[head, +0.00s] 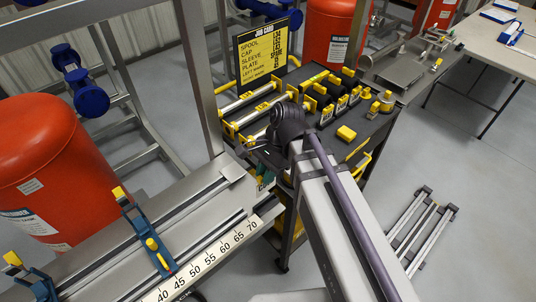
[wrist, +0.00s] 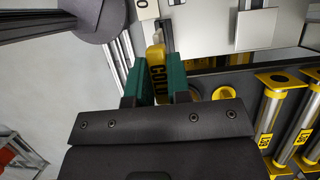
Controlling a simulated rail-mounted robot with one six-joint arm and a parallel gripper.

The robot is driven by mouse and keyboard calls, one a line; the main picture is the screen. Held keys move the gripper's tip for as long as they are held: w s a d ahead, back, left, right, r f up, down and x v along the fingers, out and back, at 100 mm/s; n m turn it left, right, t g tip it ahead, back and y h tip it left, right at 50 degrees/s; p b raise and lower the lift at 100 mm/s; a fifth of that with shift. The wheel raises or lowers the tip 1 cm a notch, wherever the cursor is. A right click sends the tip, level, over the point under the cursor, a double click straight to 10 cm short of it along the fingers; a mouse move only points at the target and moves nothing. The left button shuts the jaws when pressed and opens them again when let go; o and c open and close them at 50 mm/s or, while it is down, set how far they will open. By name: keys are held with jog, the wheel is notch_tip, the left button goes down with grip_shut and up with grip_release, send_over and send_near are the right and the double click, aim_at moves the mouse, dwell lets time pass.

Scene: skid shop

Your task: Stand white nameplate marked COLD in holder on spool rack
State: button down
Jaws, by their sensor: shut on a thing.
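In the head view my gripper (head: 264,181) shows only as a bit of teal beneath my dark wrist, by the near left corner of the black-topped cart; the nameplate is hidden there. A grey metal rack with blue spools (head: 86,92) stands at the upper left. I cannot make out a nameplate holder on it.
The cart (head: 362,133) carries yellow-ended rollers, several small yellow-and-black pieces and a job card board (head: 263,50). A grey bench with a number scale (head: 206,262) and blue clamps (head: 150,245) lies at the lower left. Red tanks (head: 40,165) stand near the rack. Floor at right is mostly clear.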

aim_at(266, 190)
jog(key=shift+f+b, duration=2.2)
jog(key=shift+f, duration=0.05)
jog(key=shift+f+b, duration=1.15)
jog(key=shift+f, duration=0.15)
jog(key=shift+f+b, duration=0.55)
jog(key=shift+b, duration=0.15)
jog(key=shift+f, duration=0.15)
jog(key=shift+f+b, duration=0.2)
jog(key=shift+b, duration=0.1)
